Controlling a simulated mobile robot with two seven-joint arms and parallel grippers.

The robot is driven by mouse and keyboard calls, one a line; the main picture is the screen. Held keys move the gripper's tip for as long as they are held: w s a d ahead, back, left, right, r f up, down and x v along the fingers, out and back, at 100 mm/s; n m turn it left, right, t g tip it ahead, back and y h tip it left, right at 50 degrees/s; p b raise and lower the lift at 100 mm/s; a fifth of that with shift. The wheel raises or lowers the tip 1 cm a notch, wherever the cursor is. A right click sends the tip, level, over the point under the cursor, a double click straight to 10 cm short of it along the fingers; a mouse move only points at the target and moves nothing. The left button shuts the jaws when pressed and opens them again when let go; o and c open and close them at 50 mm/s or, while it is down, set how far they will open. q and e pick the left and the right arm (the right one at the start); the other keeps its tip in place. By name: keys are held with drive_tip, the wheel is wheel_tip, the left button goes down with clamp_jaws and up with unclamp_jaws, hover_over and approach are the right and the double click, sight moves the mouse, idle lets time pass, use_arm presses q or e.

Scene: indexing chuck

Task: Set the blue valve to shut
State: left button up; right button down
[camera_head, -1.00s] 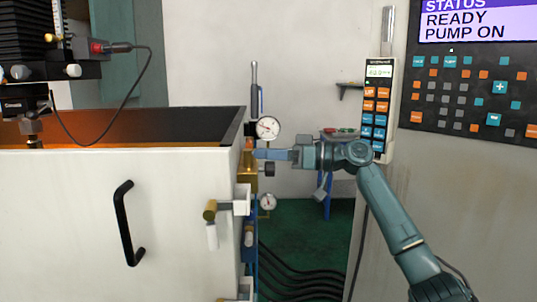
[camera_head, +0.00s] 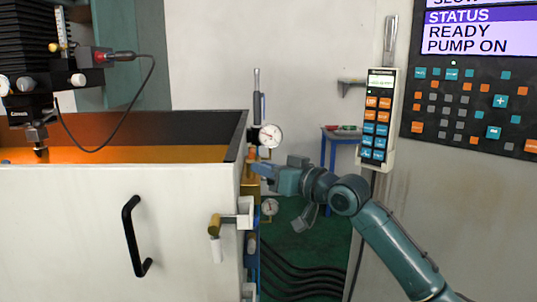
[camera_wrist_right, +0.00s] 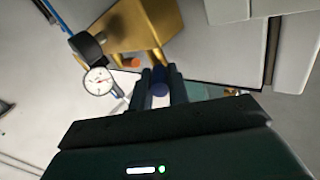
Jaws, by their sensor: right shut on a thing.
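The blue valve's handle (camera_wrist_right: 159,82) shows in the right wrist view as a short dark blue piece between the fingertips. My right gripper (camera_wrist_right: 159,88) is shut on it. In the head view, my right gripper (camera_head: 266,171) reaches left to the brass fittings (camera_head: 249,187) on the right side of the white machine; its fingers and wrist hide most of the valve there. The brass block (camera_wrist_right: 147,24) is close beyond the fingers in the wrist view. The handle's exact angle cannot be told. My left gripper is not in view.
A handheld pendant (camera_head: 378,118) hangs on the wall to the right. Black hoses (camera_head: 300,275) run along the green floor. The white machine (camera_head: 70,225) fills the left.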

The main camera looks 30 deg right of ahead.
drive_tip(key=shift+s+a+r+m+h+p, duration=0.1)
drive_tip(key=shift+a+r+m+h+p, duration=0.15)
drive_tip(key=shift+a+m+h+p, duration=0.25)
use_arm(q)
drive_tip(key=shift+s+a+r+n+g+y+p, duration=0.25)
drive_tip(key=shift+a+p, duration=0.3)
drive_tip(key=shift+p, duration=0.45)
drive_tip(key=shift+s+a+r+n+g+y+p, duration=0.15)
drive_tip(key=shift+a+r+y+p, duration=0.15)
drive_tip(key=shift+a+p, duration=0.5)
use_arm(e)
drive_tip(key=shift+a+f+m+t+h, duration=0.1)
drive_tip(key=shift+a+m+t+h, duration=0.1)
drive_tip(key=shift+m+h, duration=0.6)
drive_tip(key=shift+a+f+m+t+h, duration=0.15)
drive_tip(key=shift+m+h, duration=0.25)
drive_tip(key=shift+h, duration=0.8)
drive_tip(key=shift+a+m+t+h, duration=0.1)
drive_tip(key=shift+a+m+h, duration=0.1)
drive_tip(key=shift+m+h, duration=0.6)
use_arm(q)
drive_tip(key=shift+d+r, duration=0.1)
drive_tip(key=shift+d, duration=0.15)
use_arm(e)
drive_tip(key=shift+h, duration=0.4)
use_arm(q)
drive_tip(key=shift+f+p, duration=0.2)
drive_tip(key=shift+p, duration=0.1)
use_arm(e)
drive_tip(key=shift+f, duration=0.1)
